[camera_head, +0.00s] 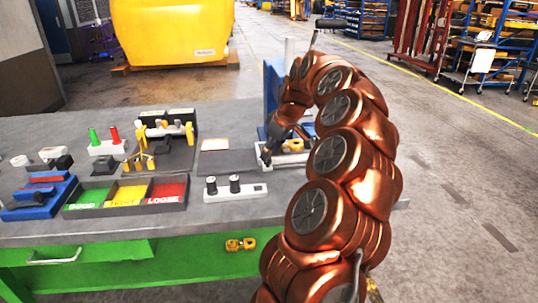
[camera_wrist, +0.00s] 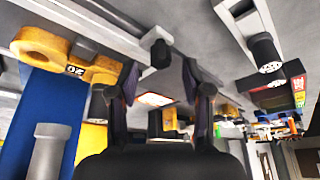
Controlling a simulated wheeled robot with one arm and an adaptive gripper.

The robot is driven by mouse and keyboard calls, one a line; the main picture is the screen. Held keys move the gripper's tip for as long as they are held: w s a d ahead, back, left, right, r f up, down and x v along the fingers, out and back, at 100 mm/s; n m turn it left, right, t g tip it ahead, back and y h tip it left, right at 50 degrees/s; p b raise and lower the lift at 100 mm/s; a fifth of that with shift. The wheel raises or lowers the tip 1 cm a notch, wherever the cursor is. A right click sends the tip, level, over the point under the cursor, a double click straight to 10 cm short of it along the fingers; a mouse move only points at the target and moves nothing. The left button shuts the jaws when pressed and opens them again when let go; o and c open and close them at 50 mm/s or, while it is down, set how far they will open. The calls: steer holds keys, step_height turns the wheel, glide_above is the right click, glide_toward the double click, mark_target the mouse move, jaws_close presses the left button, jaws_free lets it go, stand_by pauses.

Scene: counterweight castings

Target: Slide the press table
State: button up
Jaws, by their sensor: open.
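The press stands at the back of the bench, with a blue column (camera_head: 270,88) and a grey upright cylinder (camera_head: 289,62). Its pale press table (camera_head: 290,159) carries a yellow casting (camera_head: 293,145). In the wrist view the casting (camera_wrist: 75,60) is marked 20, and the pale table (camera_wrist: 112,32) ends in a dark knob (camera_wrist: 158,48). My gripper (camera_wrist: 158,78) is open, with the knob ahead of and between its fingertips; I cannot tell whether they touch it. In the head view my gripper (camera_head: 268,152) is at the table's left end, partly hidden by my arm.
A sorting tray (camera_head: 125,207) has green, yellow and red sections. A grey block with two black pegs (camera_head: 236,190) stands at the bench front. A dark plate (camera_head: 227,161) lies left of the press. A fixture with yellow clamps (camera_head: 165,130) is farther left.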

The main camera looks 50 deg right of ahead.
steer(key=shift+x, duration=1.2)
steer(key=shift+c, duration=0.4)
jaws_close()
